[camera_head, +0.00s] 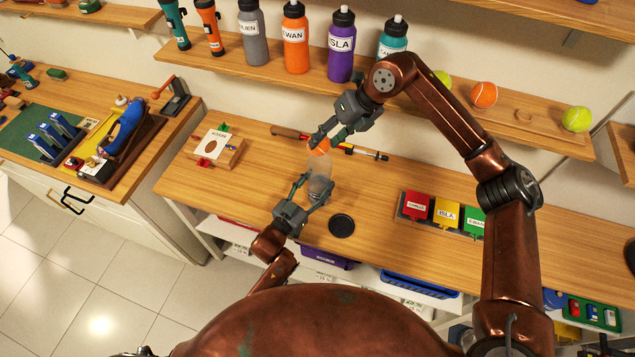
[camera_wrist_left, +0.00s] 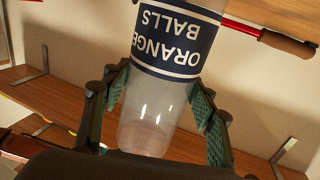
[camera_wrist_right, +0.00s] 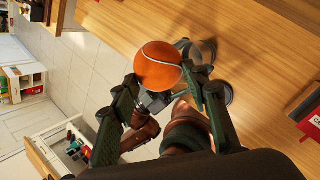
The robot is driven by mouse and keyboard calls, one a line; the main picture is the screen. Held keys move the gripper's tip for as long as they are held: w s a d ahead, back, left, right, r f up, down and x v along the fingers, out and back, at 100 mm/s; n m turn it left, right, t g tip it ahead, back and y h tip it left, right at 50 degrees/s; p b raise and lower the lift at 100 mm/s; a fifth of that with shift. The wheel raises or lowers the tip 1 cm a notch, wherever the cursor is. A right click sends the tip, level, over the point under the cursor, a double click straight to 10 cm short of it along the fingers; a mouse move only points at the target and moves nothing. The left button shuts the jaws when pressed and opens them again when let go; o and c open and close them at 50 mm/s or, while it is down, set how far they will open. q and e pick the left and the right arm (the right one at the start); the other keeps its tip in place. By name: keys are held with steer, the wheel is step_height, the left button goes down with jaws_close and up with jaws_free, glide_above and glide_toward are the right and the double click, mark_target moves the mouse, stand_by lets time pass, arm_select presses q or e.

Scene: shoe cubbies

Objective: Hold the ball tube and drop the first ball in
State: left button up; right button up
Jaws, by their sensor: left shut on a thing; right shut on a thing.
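The clear ball tube (camera_head: 319,164) stands above the wooden table in the head view. In the left wrist view the tube (camera_wrist_left: 160,108) carries a dark blue label reading "ORANGE BALLS", upside down in that picture. My left gripper (camera_head: 316,189) is shut around its lower part, one finger on each side. My right gripper (camera_head: 325,138) is shut on an orange ball (camera_head: 320,147) with a pale seam, right at the tube's top end. The ball (camera_wrist_right: 158,66) sits between the fingertips in the right wrist view. Whether it touches the rim cannot be told.
A black round lid (camera_head: 341,225) lies on the table right of my left gripper. A red-handled rod (camera_head: 352,149) lies behind the tube. Several name-tagged bottles (camera_head: 341,50) stand on the shelf above, with another orange ball (camera_head: 484,95) to the right. Coloured boxes (camera_head: 445,212) sit to the right.

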mark_target(327, 150)
steer(key=shift+f, duration=2.15)
steer(key=o, duration=1.2)
steer(key=shift+o, duration=0.2)
steer(key=v, duration=1.2)
arm_select(q)
steer(key=o, duration=1.2)
steer(key=shift+o, duration=0.2)
